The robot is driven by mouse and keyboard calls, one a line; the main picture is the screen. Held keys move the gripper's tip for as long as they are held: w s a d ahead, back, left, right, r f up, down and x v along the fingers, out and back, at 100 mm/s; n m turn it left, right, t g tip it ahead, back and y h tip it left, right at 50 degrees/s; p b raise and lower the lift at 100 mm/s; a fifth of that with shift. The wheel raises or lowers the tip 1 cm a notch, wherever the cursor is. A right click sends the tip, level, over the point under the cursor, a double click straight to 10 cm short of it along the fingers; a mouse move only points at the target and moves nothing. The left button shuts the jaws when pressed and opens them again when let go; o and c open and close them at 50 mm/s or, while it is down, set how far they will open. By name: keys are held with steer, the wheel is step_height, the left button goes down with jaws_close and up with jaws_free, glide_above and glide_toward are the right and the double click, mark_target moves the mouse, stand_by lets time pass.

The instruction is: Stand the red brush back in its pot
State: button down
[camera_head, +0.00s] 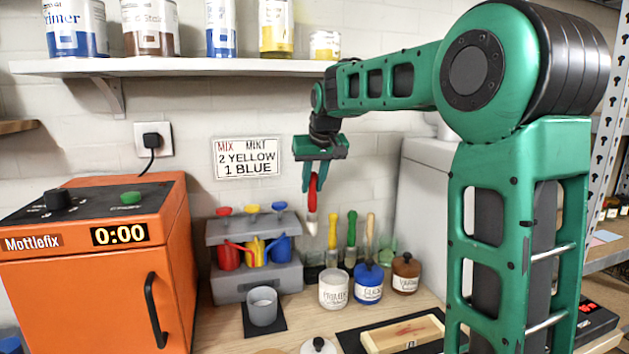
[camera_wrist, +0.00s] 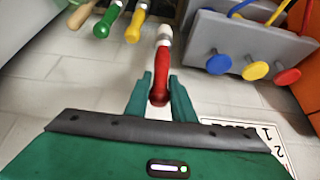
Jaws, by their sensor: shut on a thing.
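The red brush (camera_head: 312,192) hangs upright, pale end down, in my gripper (camera_head: 314,176). In the wrist view, the fingers of my gripper (camera_wrist: 160,90) close around the handle end of the red brush (camera_wrist: 161,75). The brush's lower tip is in the air, above the back of the bench. Below it is a dark glassy pot (camera_head: 313,268), partly hidden by the white jar and the grey rack; I cannot see inside it. To its right, yellow (camera_head: 333,232), green (camera_head: 351,230) and wooden-handled (camera_head: 369,232) brushes stand in a row, their pots partly hidden.
White (camera_head: 333,290), blue (camera_head: 368,287) and brown (camera_head: 405,274) jars stand in front of the brush row. A grey rack (camera_head: 228,290) with coloured cans is left. An orange machine (camera_head: 90,300) fills the far left. A shelf (camera_head: 180,67) with paint tins is above.

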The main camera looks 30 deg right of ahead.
mark_target(314, 212)
steer(key=shift+f, duration=4.9)
steer(key=c, duration=1.4)
jaws_free()
steer(key=shift+c, duration=0.2)
steer(key=shift+r, duration=0.1)
